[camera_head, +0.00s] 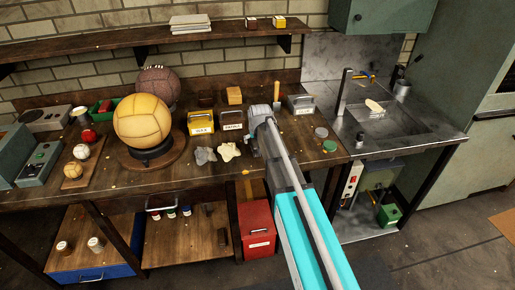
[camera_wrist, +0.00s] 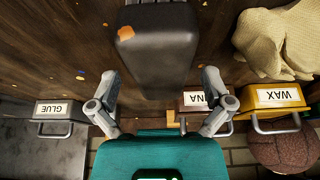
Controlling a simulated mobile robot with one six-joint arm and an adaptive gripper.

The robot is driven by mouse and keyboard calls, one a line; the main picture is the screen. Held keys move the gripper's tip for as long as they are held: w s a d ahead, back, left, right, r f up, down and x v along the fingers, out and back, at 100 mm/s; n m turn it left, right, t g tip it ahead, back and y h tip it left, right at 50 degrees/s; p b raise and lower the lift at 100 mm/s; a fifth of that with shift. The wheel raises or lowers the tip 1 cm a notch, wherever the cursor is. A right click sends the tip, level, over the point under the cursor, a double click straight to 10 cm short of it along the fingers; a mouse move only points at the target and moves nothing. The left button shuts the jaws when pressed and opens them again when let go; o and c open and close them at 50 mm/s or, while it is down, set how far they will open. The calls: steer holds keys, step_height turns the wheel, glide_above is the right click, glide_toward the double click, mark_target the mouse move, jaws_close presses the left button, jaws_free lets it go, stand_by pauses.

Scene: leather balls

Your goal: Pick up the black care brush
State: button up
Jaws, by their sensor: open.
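The black care brush (camera_wrist: 160,60) appears as a dark, rounded block at the top middle of the wrist view, over the wooden bench. My gripper (camera_wrist: 160,78) is open, with one grey finger on each side of the brush's near end and gaps visible on both sides. I see no contact. In the head view my gripper (camera_head: 260,117) is over the bench, between the lanolin tin and the glue tin. There my arm and gripper hide the brush.
The lanolin tin (camera_head: 232,125) and yellow wax tin (camera_head: 200,122) stand left of my gripper, the glue tin (camera_head: 301,105) right. Pale gloves (camera_head: 229,151) lie in front. A yellow ball (camera_head: 142,120) sits on a stand further left. Round lids (camera_head: 329,146) lie at right; a sink (camera_head: 385,120) is beyond.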

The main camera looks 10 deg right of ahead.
steer(key=shift+b+x, duration=0.55)
steer(key=shift+x, duration=0.35)
steer(key=shift+f, duration=0.2)
stand_by(0.6)
steer(key=c, duration=1.3)
steer(key=shift+o, duration=0.2)
steer(key=shift+r, duration=0.15)
step_height(320, 180, up, 2)
steer(key=shift+r+p, duration=0.1)
steer(key=shift+p, duration=0.85)
steer(key=s+d+r+p, duration=0.6)
steer(key=s+r+p, duration=0.5)
steer(key=s, duration=0.1)
steer(key=shift+d, duration=0.35)
